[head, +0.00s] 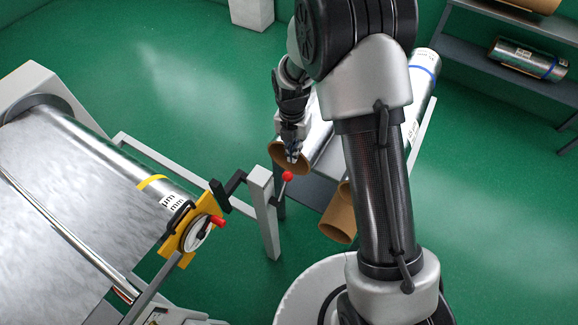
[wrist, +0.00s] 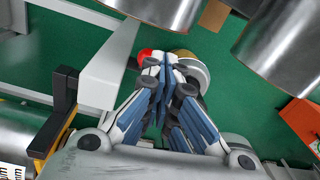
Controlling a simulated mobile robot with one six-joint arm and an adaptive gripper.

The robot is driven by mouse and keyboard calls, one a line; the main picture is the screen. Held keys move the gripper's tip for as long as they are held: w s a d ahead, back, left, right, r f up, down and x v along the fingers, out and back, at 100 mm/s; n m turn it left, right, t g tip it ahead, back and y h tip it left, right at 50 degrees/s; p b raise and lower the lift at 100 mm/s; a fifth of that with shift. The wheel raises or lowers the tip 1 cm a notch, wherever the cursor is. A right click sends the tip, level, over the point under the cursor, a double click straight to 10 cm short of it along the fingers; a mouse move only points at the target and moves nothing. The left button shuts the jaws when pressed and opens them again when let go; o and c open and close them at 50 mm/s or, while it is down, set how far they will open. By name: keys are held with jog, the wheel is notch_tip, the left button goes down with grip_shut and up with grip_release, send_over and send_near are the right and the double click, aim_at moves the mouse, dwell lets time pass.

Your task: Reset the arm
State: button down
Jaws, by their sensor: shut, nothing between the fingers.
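My gripper (head: 292,156) is in the middle of the head view, at the end of my bent arm, pointing down. It overlaps the near cardboard end of a foil roll (head: 316,137) in this view; whether it touches cannot be told. In the wrist view my gripper (wrist: 165,62) has its blue-grey fingers together with nothing between them. A red ball knob (head: 287,176) on a grey post (head: 262,215) is just below the fingertips in the head view. The knob (wrist: 147,55) shows beside the fingertips in the wrist view.
Another roll with a cardboard core (head: 337,222) lies on the rack, partly behind my arm. A machine with a wide foil roll (head: 75,185) and a yellow bracket (head: 185,240) stands at left. Shelves (head: 500,40) with rolls are at upper right.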

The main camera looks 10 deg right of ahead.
jog(key=s+d+r+m+t+b, duration=0.1)
jog(key=s+d+r+m+b, duration=0.15)
jog(key=s+r+m, duration=0.45)
jog(key=s+d+r+m+t+b, duration=0.1)
jog(key=s+r+m+t+b, duration=0.15)
jog(key=r+m, duration=0.7)
jog(key=s+d+r+m+t+b, duration=0.1)
jog(key=s+m+b, duration=0.3)
jog(key=s+m, duration=0.9)
jog(key=s+r, duration=0.1)
jog(key=s, duration=0.2)
jog(key=shift+d+t+b, duration=0.3)
jog(key=shift+d+t, duration=0.05)
jog(key=shift+s+a+m, duration=0.1)
jog(key=shift+m, duration=0.15)
